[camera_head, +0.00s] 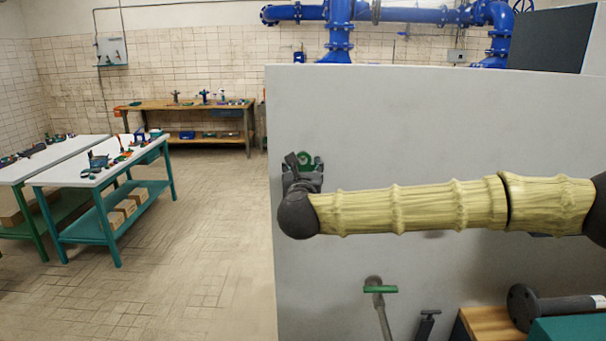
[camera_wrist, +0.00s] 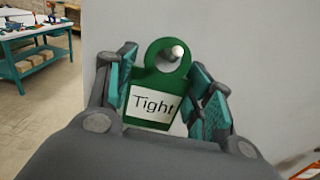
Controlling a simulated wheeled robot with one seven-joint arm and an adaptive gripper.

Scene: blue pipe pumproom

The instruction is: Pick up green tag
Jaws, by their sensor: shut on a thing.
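The green tag (camera_wrist: 152,88) has a ring-shaped top and a white label reading "Tight". In the wrist view it sits between the two fingers of my gripper (camera_wrist: 160,100), which is shut on it. A pale peg (camera_wrist: 173,52) shows through the hole of the tag, in front of the grey panel. In the head view the tag (camera_head: 305,162) shows as a small green shape at the tip of my gripper (camera_head: 303,172), close to the panel's left part. My gripper hides the tag's lower part there.
A large grey panel (camera_head: 400,120) stands directly behind my gripper. Tables with tools stand at the left; the floor between is clear.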

